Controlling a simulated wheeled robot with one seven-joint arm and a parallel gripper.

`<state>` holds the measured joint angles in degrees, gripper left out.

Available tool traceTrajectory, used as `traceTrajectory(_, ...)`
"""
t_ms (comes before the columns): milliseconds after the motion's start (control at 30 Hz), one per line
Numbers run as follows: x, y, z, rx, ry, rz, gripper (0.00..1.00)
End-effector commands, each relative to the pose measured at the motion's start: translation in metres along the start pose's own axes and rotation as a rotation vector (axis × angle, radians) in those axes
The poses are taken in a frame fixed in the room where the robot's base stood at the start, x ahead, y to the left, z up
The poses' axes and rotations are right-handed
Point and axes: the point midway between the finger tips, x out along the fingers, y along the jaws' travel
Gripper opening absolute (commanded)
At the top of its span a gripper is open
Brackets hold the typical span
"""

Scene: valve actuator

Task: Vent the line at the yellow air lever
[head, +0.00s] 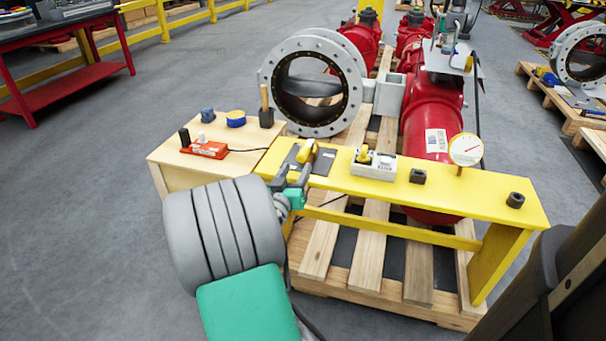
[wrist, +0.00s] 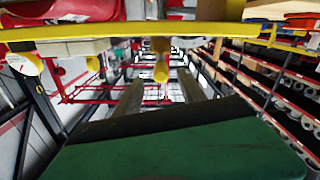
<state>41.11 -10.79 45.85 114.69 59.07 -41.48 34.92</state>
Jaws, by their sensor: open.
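The yellow lever (head: 307,151) stands on a dark plate at the left end of the yellow bench top. In the wrist view, where the scene looks upside down, the yellow lever (wrist: 160,68) is at upper centre, in line with the gap between my fingers. My gripper (head: 294,174) is open, with its fingertips close to the near side of the lever. In the wrist view my gripper (wrist: 160,82) has a finger on each side of the gap, and nothing is clamped. I cannot tell whether the fingers touch the lever.
A white box with a yellow knob (head: 374,163) sits right of the lever. Beyond it are a black socket (head: 417,176), a round gauge (head: 466,150) and another black fitting (head: 515,200). A red switch box (head: 205,149) lies on the wooden block at left. A large flanged valve (head: 313,88) stands behind.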

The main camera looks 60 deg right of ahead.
Motion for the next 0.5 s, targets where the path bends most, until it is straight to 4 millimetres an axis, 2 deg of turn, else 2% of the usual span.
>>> traceTrajectory(300,0.057,0.001,-0.003,0.003,0.0,0.003,0.47)
traceTrajectory(500,0.073,0.0,-0.003,0.001,-0.001,0.0,0.47)
